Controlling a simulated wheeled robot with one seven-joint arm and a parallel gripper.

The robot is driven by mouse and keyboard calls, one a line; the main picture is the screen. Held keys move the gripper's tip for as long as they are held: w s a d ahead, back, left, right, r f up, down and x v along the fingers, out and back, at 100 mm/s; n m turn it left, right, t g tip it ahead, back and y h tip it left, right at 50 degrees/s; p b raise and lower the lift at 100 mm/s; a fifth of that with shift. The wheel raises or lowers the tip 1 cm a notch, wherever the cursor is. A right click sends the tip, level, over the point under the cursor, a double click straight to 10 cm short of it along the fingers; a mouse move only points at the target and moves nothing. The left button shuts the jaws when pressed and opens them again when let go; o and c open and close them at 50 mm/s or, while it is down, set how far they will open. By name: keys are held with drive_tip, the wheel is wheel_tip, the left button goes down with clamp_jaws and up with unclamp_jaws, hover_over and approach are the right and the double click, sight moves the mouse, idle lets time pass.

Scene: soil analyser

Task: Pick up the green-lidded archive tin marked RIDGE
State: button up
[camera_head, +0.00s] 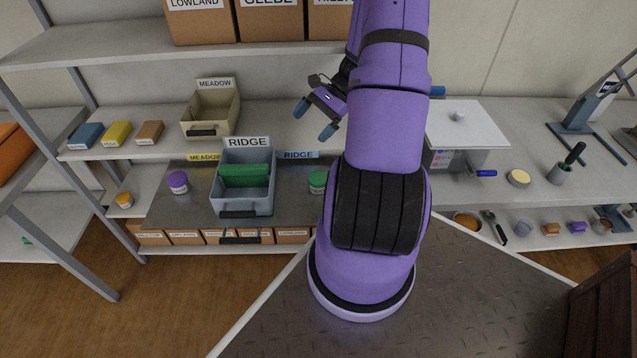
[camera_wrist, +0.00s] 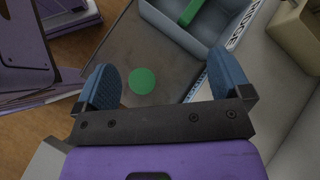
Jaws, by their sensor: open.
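The green-lidded tin (camera_head: 318,181) stands upright on the dark metal tray, right of the grey RIDGE bin, partly hidden by my arm. A blue RIDGE label (camera_head: 298,154) lies behind it; the tin's own marking is too small to read. In the wrist view its round green lid (camera_wrist: 142,81) shows below and between my fingers. My gripper (camera_head: 315,118) is open and empty, above and apart from the tin; its blue fingers also show in the wrist view (camera_wrist: 160,72).
The grey RIDGE bin (camera_head: 228,202) with green contents stands close left of the tin. A purple-lidded tin (camera_head: 178,183) is left of the bin, near a yellow MEADOW label (camera_head: 204,157). A beige MEADOW bin (camera_head: 216,128) stands on the shelf behind. A white box-shaped device (camera_head: 466,125) is right.

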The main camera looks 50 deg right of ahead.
sight(320, 177)
drive_tip(key=s+d+f+m+t, duration=0.1)
drive_tip(key=s+f+m+t, duration=0.1)
drive_tip(key=f, duration=0.3)
drive_tip(key=s+d+f+m+t, duration=0.2)
drive_tip(key=s+f+m, duration=0.1)
drive_tip(key=f, duration=0.3)
drive_tip(key=s+d+f+m+t, duration=0.2)
drive_tip(key=f+m, duration=0.2)
drive_tip(key=f, duration=0.1)
drive_tip(key=shift+s+f, duration=0.3)
drive_tip(key=shift+f, duration=0.05)
drive_tip(key=shift+x, duration=3.7)
drive_tip(key=shift+f, duration=0.1)
drive_tip(key=shift+c, duration=0.4)
drive_tip(key=c, duration=1.1)
drive_tip(key=shift+r, duration=0.2)
